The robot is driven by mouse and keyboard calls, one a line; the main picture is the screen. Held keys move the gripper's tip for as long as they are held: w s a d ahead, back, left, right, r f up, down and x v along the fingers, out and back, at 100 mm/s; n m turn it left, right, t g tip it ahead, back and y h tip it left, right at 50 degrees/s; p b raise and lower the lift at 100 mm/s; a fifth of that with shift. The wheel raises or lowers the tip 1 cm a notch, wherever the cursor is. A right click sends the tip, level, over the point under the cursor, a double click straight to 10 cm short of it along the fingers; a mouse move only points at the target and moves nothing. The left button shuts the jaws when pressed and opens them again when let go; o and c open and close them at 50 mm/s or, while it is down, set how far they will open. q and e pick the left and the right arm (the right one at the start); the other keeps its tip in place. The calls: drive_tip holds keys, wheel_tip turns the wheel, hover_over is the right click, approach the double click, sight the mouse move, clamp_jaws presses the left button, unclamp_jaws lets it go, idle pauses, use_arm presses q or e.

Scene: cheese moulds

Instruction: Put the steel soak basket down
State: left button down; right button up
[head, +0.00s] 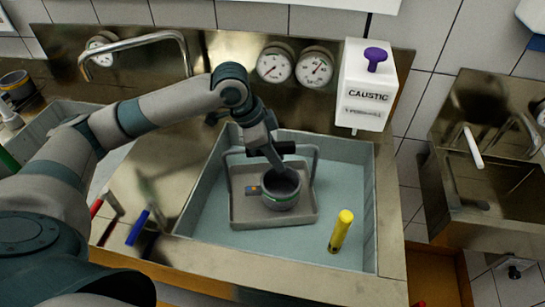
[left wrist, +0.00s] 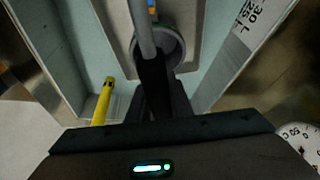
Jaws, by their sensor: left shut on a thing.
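The steel soak basket (head: 240,207) is a shallow grey tray with a tall hoop handle, inside the left part of the pale blue-grey basin (head: 205,170). A round grey mould (head: 281,192) with a green band and a coloured tag sits in the basket. My left gripper (head: 284,150) is shut on the basket's handle at the basin's back side. In the left wrist view the grey handle bar (left wrist: 146,32) runs into the fingers (left wrist: 158,85). I cannot tell whether the basket touches the basin floor. My right gripper is not in view.
A yellow cylinder (head: 341,231) is in the basin, front right of the basket. A white caustic dispenser (head: 368,88) hangs over the back right corner. Gauges (head: 275,67) and a tap (head: 135,43) are behind. The basin's right side is mostly free.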

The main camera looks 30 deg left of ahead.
sight(292, 143)
use_arm(q)
drive_tip(key=n, duration=0.1)
drive_tip(key=d+r+n+t+y, duration=0.1)
drive_tip(key=n, duration=0.1)
drive_tip(key=shift+w+d+r, duration=0.1)
drive_tip(key=shift+r, duration=0.2)
drive_tip(key=r+n, duration=0.1)
drive_tip(key=d+n+y, duration=0.1)
drive_tip(key=n, duration=0.1)
drive_tip(key=shift+w+r+n+t, duration=0.2)
drive_tip(key=shift+r+n+t, duration=0.1)
drive_tip(key=shift+r+t, duration=0.1)
drive_tip(key=r+n, duration=0.1)
drive_tip(key=r+n+y, duration=0.1)
drive_tip(key=n, duration=0.1)
drive_tip(key=d+r+n+y, duration=0.1)
drive_tip(key=shift+w+n, duration=0.25)
drive_tip(key=shift+n, duration=0.15)
drive_tip(key=shift+r, duration=0.1)
